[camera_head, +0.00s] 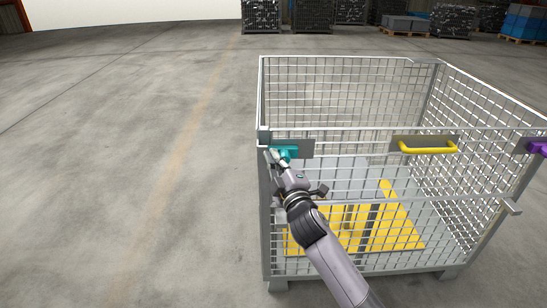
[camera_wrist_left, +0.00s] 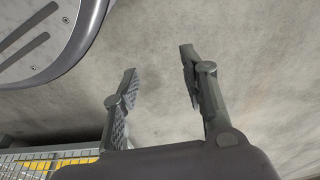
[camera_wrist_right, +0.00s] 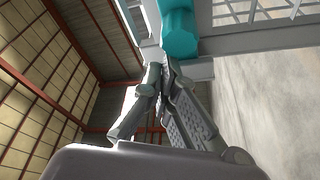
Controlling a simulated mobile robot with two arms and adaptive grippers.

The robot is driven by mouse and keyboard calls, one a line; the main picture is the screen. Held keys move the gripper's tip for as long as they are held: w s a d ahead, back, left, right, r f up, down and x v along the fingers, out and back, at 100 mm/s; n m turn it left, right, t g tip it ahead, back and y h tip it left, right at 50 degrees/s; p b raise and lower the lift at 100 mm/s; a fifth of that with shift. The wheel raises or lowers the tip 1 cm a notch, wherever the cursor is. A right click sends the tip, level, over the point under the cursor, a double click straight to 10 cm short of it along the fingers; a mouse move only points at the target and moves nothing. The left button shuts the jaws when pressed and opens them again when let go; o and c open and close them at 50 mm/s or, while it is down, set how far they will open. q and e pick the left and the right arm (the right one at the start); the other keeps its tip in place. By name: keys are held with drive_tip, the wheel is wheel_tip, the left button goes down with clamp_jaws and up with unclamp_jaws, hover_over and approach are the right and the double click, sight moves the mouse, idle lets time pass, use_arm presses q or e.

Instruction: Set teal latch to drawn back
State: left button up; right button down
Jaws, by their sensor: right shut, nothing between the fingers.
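The teal latch (camera_head: 287,153) sits on a grey plate at the upper left front corner of the wire cage (camera_head: 350,131). It also shows close up in the right wrist view (camera_wrist_right: 179,33). My right gripper (camera_head: 279,160) is at the latch from the near side, its fingers shut and empty. In the right wrist view the fingertips (camera_wrist_right: 163,66) are just below the teal part; whether they touch it I cannot tell. My left gripper (camera_wrist_left: 158,72) is open and empty above bare floor, in the left wrist view only.
The cage's front carries a yellow handle (camera_head: 428,149) in the middle and a purple part (camera_head: 538,147) at the right corner. Yellow panels (camera_head: 395,232) show inside the cage. Stacked crates (camera_head: 312,14) stand far back. The floor (camera_head: 120,150) left of the cage is clear.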

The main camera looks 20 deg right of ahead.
sight(288, 160)
drive_tip(key=shift+s+d+p, duration=0.25)
drive_tip(key=shift+d+p, duration=0.05)
drive_tip(key=shift+d, duration=0.5)
drive_tip(key=shift+s+d+p, duration=0.2)
drive_tip(key=shift+d+p, duration=0.1)
drive_tip(key=shift+d, duration=0.45)
use_arm(q)
drive_tip(key=s+f, duration=0.1)
drive_tip(key=f, duration=0.1)
drive_tip(key=s+f, duration=0.1)
drive_tip(key=f, duration=0.1)
drive_tip(key=shift+s+a, duration=0.15)
use_arm(e)
drive_tip(key=shift+s+f, duration=0.15)
drive_tip(key=shift+s, duration=0.2)
drive_tip(key=s+f, duration=0.1)
drive_tip(key=s, duration=1)
drive_tip(key=shift+f, duration=0.2)
drive_tip(key=shift+s, duration=0.1)
